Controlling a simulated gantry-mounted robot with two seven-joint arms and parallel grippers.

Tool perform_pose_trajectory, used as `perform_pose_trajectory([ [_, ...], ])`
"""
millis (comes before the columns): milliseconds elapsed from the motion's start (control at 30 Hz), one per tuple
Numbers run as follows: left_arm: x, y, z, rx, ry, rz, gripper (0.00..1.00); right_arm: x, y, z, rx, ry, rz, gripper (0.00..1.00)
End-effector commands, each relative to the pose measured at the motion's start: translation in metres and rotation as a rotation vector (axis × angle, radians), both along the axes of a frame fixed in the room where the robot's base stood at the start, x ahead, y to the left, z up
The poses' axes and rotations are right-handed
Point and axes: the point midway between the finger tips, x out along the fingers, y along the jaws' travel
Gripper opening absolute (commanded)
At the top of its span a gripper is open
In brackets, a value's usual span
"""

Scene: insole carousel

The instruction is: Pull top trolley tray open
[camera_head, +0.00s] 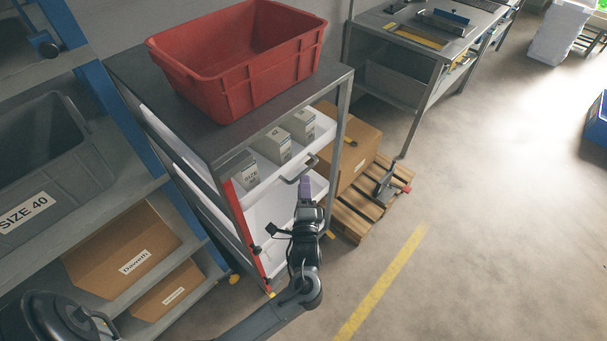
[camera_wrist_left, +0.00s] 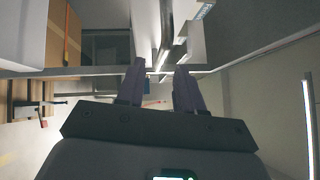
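The grey trolley (camera_head: 214,150) stands in the middle of the head view. Its white top tray (camera_head: 318,124) holds three small boxes (camera_head: 277,145) and appears to sit inside the frame. A grey bar handle (camera_head: 299,169) sticks out from the tray's front. My left gripper (camera_head: 304,184) is right at the handle, just below it in the head view. In the left wrist view, its two fingers (camera_wrist_left: 158,88) are apart, pointing towards the trolley. I cannot tell whether the handle lies between them. My right gripper is not in view.
A red bin (camera_head: 240,85) stands on the trolley top. A lower white tray (camera_head: 290,210) is below. A cardboard box (camera_head: 358,150) on a wooden pallet (camera_head: 362,206) stands close on the right. A shelf with a grey bin (camera_head: 45,150) is left. The floor front right is clear.

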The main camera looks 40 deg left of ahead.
Motion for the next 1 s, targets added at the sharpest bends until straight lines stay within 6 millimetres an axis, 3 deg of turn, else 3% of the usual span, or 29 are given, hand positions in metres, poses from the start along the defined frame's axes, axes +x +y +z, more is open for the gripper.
perform_pose_trajectory([
  [300,0.031,0.028,0.005,0.001,-0.001,0.000,0.36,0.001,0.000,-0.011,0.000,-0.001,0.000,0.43],
  [767,0.038,0.034,0.007,0.000,0.000,-0.001,0.36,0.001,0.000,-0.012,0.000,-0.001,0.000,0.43],
  [1000,0.038,0.034,0.007,0.000,0.000,-0.001,0.03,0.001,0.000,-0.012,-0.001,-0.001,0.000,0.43],
])
